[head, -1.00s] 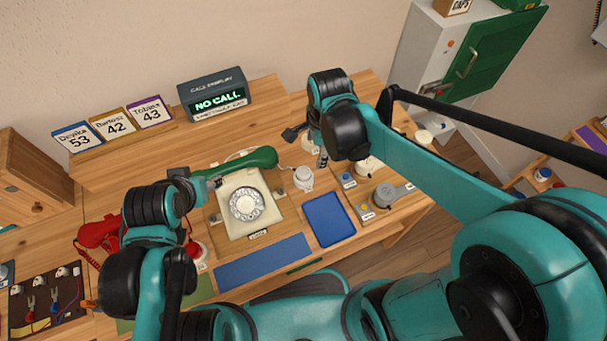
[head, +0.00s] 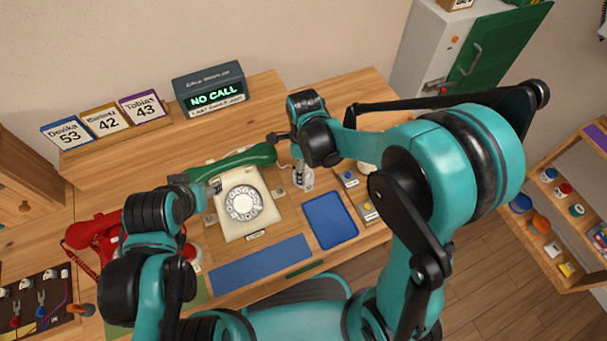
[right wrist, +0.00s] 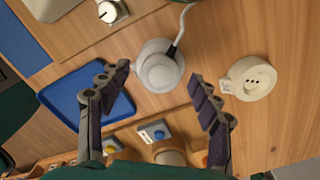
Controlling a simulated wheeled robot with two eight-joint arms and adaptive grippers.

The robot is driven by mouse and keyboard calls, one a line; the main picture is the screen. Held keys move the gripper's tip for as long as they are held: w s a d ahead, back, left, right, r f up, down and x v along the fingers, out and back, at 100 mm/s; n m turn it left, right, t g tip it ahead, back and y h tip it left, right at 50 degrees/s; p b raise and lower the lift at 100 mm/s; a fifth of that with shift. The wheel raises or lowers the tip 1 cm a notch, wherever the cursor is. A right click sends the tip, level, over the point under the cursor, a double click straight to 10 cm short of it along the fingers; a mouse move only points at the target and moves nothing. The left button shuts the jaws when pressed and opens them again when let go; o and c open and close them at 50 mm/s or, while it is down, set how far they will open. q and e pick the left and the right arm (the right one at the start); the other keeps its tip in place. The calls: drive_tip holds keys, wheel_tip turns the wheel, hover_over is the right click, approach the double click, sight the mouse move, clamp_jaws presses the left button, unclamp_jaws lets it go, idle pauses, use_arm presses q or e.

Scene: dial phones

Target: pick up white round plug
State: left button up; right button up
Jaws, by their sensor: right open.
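The white round plug (right wrist: 158,70) stands on the wooden desk with a grey-white cable running from its top, in the right wrist view. My right gripper (right wrist: 160,78) is open, its two fingers spread on either side of the plug in that view, with gaps to both. In the head view the plug (head: 304,183) shows partly, just below my right gripper (head: 299,176). I cannot tell the height between them. My left gripper (head: 212,188) is by the left end of the green handset (head: 240,157) of the cream dial phone (head: 246,226); its jaw opening is unclear.
A white round socket with dark holes (right wrist: 250,78) lies to the plug's right in the right wrist view. A blue tray (head: 330,220) and a blue-button box (head: 348,179) are close by. A red phone (head: 92,238) stands at the left.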

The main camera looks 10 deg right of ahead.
drive_tip(key=c, duration=1.1)
